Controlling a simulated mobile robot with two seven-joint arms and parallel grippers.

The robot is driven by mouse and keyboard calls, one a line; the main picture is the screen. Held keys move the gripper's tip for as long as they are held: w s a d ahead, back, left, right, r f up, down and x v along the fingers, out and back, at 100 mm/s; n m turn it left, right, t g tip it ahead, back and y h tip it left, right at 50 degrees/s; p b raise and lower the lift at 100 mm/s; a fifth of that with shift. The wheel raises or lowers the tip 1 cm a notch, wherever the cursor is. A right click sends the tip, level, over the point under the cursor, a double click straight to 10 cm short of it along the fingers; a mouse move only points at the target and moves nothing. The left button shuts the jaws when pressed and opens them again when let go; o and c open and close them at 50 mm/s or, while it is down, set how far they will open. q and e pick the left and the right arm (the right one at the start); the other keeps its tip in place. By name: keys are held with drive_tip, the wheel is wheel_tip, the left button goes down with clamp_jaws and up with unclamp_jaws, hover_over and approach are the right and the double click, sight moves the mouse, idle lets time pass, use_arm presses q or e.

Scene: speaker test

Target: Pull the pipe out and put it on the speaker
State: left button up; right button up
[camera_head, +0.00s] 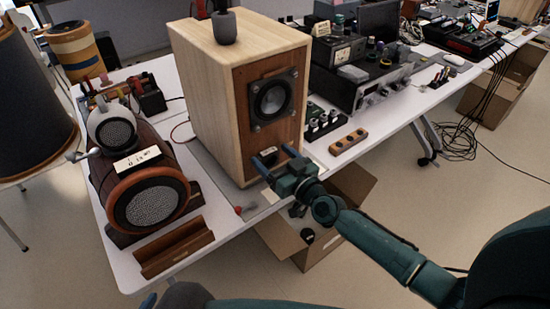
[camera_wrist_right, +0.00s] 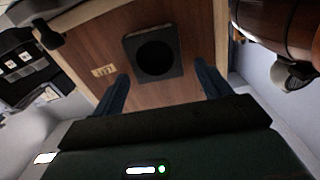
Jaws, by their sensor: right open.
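The speaker (camera_head: 212,95) is a tall pale-wood box with a darker brown front, standing on the white table. The pipe (camera_wrist_right: 155,52) is a black square plate with a dark round hole, low in the front panel; it also shows small and dark in the head view (camera_head: 268,157). It appears seated in the panel; its depth is hidden. My right gripper (camera_head: 276,159) is open in front of it. In the right wrist view its blue fingers (camera_wrist_right: 161,78) stand on either side below the plate, empty. My left gripper is not clearly visible.
A grey cup-like object (camera_head: 224,27) stands on top of the speaker. A round wooden speaker (camera_head: 150,195) is to the left, with a brown wooden block (camera_head: 175,248) in front. Electronics (camera_head: 370,80) crowd the table on the right. An open cardboard box (camera_head: 310,250) is on the floor below.

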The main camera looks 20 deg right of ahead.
drive_tip(key=shift+c, duration=0.5)
drive_tip(key=c, duration=1)
drive_tip(key=shift+s, duration=0.1)
drive_tip(key=shift+s+d, duration=0.3)
drive_tip(key=shift+s, duration=0.35)
drive_tip(key=shift+p+v, duration=1.1)
drive_tip(key=shift+v, duration=2.75)
drive_tip(key=shift+r, duration=0.1)
